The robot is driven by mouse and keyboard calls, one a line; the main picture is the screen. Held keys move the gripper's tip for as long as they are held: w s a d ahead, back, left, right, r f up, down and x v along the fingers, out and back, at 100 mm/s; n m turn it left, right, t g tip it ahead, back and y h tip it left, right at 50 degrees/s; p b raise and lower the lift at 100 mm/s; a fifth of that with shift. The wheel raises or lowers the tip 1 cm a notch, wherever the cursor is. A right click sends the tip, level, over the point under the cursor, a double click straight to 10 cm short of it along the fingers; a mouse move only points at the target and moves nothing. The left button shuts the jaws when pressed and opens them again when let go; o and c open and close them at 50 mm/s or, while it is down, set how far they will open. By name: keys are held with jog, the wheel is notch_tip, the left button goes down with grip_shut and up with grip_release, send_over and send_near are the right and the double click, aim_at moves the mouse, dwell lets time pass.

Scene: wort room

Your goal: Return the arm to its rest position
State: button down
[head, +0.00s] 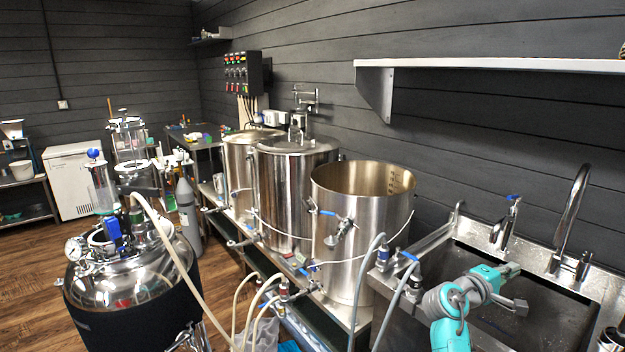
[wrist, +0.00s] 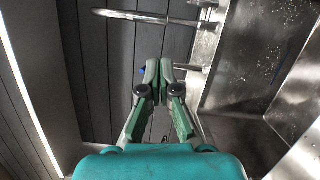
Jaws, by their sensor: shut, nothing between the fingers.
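My arm (head: 466,300), teal and grey, reaches up over the steel sink at the lower right of the head view. Beyond the fingertips are the dark plank wall (wrist: 110,60) and the curved faucet (wrist: 150,17).
The sink (head: 540,325) has a tall curved faucet (head: 572,205) and a blue-handled tap (head: 505,222) at its back. Left of it stand an open steel kettle (head: 345,240), hoses and more tanks. A wall shelf (head: 490,65) hangs above. A round steel vessel (head: 130,280) stands front left.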

jog(key=s+a+f+n+t+y, duration=0.1)
jog(key=s+a+f+t+y, duration=0.4)
jog(key=f, duration=0.6)
jog(key=s+a+f+n+y, duration=0.1)
jog(key=s+a+f, duration=0.2)
jog(key=a+f, duration=0.5)
jog(key=s+a+f+t+y, duration=0.1)
jog(key=s+a+f+y, duration=0.2)
jog(key=s+a+f, duration=0.3)
jog(key=s+a+f+t+y, duration=0.1)
jog(key=s+a+f+y, duration=0.15)
jog(key=s+f, duration=0.5)
jog(key=s+a+r+m+y, duration=0.2)
jog(key=s+a, duration=0.3)
jog(key=s, duration=0.5)
jog(key=s+a+r+m+y, duration=0.15)
jog(key=s+a, duration=0.35)
jog(key=s, duration=0.5)
jog(key=s+a+r+m+t+y, duration=0.1)
jog(key=s+r+m, duration=0.3)
jog(key=s+r, duration=0.7)
jog(key=s+a+y, duration=0.1)
jog(key=s, duration=0.1)
jog(key=shift+s+t, duration=0.3)
jog(key=shift+s, duration=0.1)
jog(key=shift+a+m, duration=0.1)
jog(key=shift+m, duration=0.15)
